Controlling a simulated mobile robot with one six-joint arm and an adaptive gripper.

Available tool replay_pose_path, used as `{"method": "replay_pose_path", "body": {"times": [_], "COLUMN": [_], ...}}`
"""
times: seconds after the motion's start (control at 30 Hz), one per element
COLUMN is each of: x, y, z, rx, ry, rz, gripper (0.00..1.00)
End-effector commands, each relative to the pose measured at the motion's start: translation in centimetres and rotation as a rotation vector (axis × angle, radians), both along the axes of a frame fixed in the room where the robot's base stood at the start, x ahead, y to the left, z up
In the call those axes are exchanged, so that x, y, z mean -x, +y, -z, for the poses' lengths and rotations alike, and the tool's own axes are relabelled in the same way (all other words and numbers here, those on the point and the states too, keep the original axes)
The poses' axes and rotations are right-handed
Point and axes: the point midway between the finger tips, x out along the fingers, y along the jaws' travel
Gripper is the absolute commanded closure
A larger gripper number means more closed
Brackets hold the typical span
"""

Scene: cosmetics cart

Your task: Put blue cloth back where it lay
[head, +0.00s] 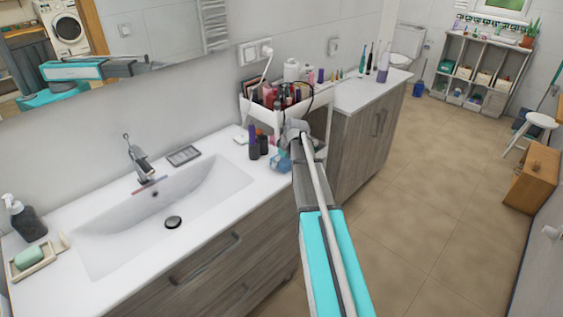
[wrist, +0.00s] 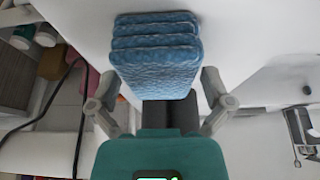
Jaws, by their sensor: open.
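The blue cloth (wrist: 155,50) is a folded, layered, textured stack in the wrist view, against a white surface. In the head view it shows as a small blue patch (head: 281,161) at the counter's right end, partly hidden by my arm. My gripper (wrist: 160,82) is open, with one finger on each side of the cloth's near part. I cannot tell whether either finger touches it. In the head view my gripper (head: 293,132) is by the cosmetics cart, its fingers hard to make out.
The white cosmetics cart (head: 274,116), full of bottles and tubes, stands close behind my gripper. A dark bottle (head: 264,146) stands next to the cloth. A black cable (wrist: 82,110) hangs at the left of the wrist view. The sink (head: 165,205) is to the left; open floor lies right.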

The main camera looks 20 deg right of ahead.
Motion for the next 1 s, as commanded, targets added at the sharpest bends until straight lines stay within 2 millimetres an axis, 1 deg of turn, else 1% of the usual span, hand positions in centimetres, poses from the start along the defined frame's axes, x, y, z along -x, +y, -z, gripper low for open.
{"method": "replay_pose_path", "body": {"times": [0.17, 0.37, 1.0], "x": [0.1, 0.5, 2.5], "y": [0.0, -0.2, -0.9], "z": [-0.5, -1.7, -7.0], "rx": [0.0, 0.0, 0.0], "ry": [0.0, 0.0, 0.0], "rz": [0.0, 0.001, 0.001], "gripper": [0.0, 0.0, 0.0]}}
